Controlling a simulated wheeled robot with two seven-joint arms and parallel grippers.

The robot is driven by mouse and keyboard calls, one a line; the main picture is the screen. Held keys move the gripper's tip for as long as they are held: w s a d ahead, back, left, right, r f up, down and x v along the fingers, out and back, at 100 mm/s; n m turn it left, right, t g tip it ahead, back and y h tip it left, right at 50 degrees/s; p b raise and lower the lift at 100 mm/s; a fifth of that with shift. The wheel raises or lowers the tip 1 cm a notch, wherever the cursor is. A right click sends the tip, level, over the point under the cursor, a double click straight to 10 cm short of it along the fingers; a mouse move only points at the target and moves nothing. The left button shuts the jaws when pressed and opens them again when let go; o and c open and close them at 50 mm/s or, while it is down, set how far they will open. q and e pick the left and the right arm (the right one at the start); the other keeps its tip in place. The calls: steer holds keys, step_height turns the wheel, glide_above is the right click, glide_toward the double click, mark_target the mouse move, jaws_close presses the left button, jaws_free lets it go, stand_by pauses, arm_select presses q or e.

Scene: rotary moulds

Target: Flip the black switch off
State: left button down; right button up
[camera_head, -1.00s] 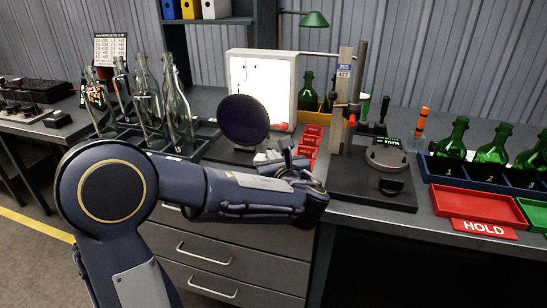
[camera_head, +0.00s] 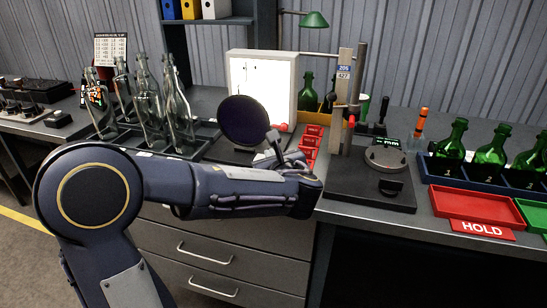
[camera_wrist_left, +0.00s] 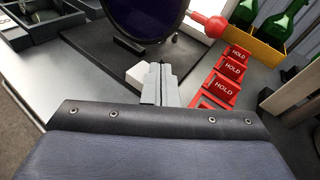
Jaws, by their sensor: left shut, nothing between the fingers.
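My left gripper (camera_head: 274,143) is shut and empty. Its fingers point toward the base of a stand with a dark round disc (camera_head: 244,121); the gripper also shows in the left wrist view (camera_wrist_left: 160,75). A small pale block (camera_wrist_left: 139,76) is just left of the fingertips; I cannot tell whether they touch. No part is clearly readable as the black switch. A small black block (camera_head: 390,187) sits on the front of the gauge stand's base, right of the gripper. Another small black box (camera_head: 53,121) lies on the far left table. My right gripper is not in view.
Red HOLD tags (camera_wrist_left: 232,68) lie right of the gripper. A lit white panel (camera_head: 272,86) stands behind the disc. Clear bottles (camera_head: 178,115) stand left in a dark tray. The gauge column (camera_head: 342,105), red tray (camera_head: 474,204) and green bottles (camera_head: 449,145) are right.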

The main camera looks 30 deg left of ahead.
arm_select(q)
steer(key=shift+a+r, duration=0.1)
steer(key=shift+s+a+r+n+h+p, duration=0.1)
steer(key=shift+a+r+n+h+p, duration=0.15)
steer(key=shift+n+h, duration=0.35)
steer(key=shift+a+n+h, duration=0.35)
steer(key=shift+n+h, duration=0.25)
steer(key=shift+n, duration=0.2)
steer(key=shift+r+p, duration=0.75)
steer(key=shift+r, duration=0.1)
